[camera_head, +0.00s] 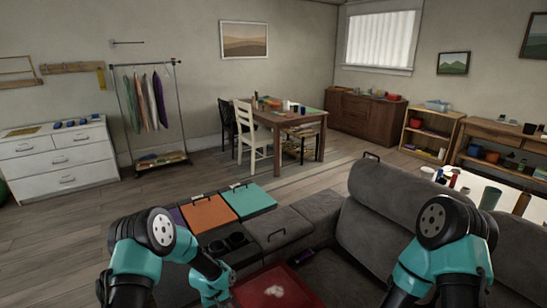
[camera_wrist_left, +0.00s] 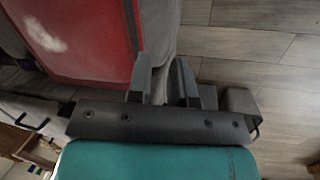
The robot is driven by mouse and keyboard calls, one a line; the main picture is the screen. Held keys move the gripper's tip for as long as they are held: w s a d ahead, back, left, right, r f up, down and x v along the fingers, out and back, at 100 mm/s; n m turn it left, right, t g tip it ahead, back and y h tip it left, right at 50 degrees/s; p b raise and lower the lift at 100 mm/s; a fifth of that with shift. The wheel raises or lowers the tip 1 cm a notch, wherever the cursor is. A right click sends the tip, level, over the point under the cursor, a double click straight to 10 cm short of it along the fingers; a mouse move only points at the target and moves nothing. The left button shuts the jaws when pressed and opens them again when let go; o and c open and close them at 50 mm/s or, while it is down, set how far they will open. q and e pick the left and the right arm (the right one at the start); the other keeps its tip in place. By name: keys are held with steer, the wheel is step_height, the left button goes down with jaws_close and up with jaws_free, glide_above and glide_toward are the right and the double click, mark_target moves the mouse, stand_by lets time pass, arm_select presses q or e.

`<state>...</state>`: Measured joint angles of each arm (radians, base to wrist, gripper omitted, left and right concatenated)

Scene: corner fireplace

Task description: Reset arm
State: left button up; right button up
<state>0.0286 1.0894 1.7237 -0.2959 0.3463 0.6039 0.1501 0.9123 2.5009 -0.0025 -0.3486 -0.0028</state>
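My left arm comes in from the left in the head view, and its gripper end is low in the picture, near a red flat piece with a whitish patch (camera_head: 272,292). In the left wrist view my left gripper (camera_wrist_left: 162,82) shows two dark fingers apart, with nothing seen held between them. The red piece (camera_wrist_left: 100,55) lies beside the left finger there; whether they touch I cannot tell. My right arm stands at the right of the head view, bent downward, and its gripper is out of the picture.
A grey sofa (camera_head: 380,195) with dark cup holders fills the near middle. Orange (camera_head: 208,213) and teal (camera_head: 248,199) panels lie beyond it. A white table (camera_head: 488,190) with cups stands at right. A dining table (camera_head: 300,118) stands farther back. Wooden floor is open at left.

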arm_select(q)
steer(key=s+a+r+m, duration=0.1)
steer(key=s, duration=1.2)
steer(key=s+a+r+m+h, duration=0.1)
steer(key=s+a, duration=0.1)
steer(key=s, duration=1.2)
steer(key=shift+s+r+t, duration=0.2)
steer(key=shift+r+t, duration=0.15)
steer(key=shift+t, duration=0.05)
